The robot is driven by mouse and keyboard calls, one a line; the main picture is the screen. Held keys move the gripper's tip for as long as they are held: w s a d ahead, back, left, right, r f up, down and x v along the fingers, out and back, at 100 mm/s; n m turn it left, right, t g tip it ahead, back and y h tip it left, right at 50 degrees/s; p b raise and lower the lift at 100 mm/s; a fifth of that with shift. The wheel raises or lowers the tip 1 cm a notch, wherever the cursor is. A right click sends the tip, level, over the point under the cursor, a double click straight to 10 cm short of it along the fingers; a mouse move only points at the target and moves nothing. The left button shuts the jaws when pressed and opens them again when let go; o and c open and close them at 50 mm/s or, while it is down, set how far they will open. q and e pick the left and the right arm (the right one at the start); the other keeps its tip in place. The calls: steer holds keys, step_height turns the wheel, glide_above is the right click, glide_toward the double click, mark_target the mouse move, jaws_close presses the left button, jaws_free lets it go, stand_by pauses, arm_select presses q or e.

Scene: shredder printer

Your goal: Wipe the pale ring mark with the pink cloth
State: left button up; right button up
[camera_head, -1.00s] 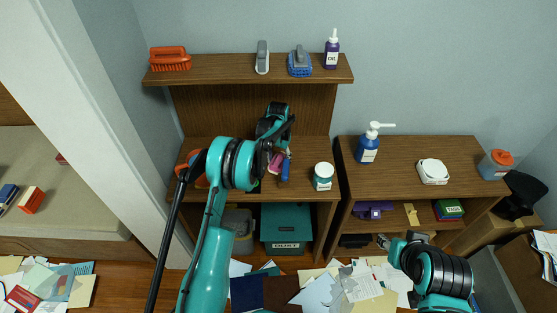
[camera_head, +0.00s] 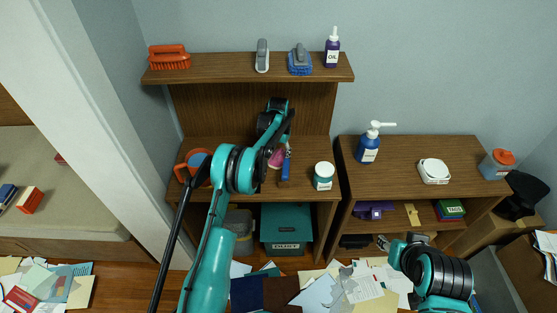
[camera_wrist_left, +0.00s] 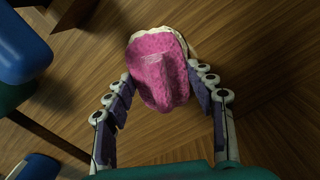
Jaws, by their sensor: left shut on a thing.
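My left gripper (camera_wrist_left: 165,105) is shut on the pink cloth (camera_wrist_left: 160,75), which is bunched between its fingers over the brown wooden surface. In the head view the pink cloth (camera_head: 276,158) shows small at the middle of the left cabinet top, just below my left wrist. A cream edge shows along the far and right side of the cloth in the wrist view. I cannot tell whether it is the pale ring mark or part of the cloth. No clear ring shows elsewhere.
A blue-handled tool (camera_head: 286,168) lies right beside the cloth. A teal-white jar (camera_head: 323,176) stands further right and an orange-and-blue mug (camera_head: 193,163) stands left. The upper shelf (camera_head: 220,75) holds brushes and an oil bottle (camera_head: 332,48). Papers cover the floor.

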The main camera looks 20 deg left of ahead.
mark_target(278, 164)
arm_select(q)
steer(key=shift+w+a+f, duration=0.1)
steer(key=shift+w+a, duration=0.1)
steer(key=shift+w, duration=0.45)
steer(key=shift+w+a+f, duration=0.1)
steer(key=shift+w+a, duration=0.05)
steer(key=shift+w, duration=0.5)
steer(key=shift+w+a, duration=0.2)
steer(key=shift+w, duration=0.45)
steer(key=shift+w+a+r+b, duration=0.1)
steer(key=shift+w+r+b, duration=0.05)
steer(key=shift+w+b, duration=0.2)
steer(key=shift+s+d+b, duration=0.25)
steer(key=shift+s, duration=0.65)
steer(key=shift+s+d+b, duration=0.2)
steer(key=shift+s+d, duration=0.05)
steer(key=shift+s, duration=0.6)
steer(key=shift+s+d+b, duration=0.1)
steer(key=shift+s+d, duration=0.1)
steer(key=shift+s, duration=0.5)
steer(key=shift+s+d+b, duration=0.1)
steer(key=shift+s+d, duration=0.1)
steer(key=shift+s, duration=0.5)
steer(key=shift+s+d+b, duration=0.1)
steer(key=shift+s+d, duration=0.1)
steer(key=shift+s, duration=0.6)
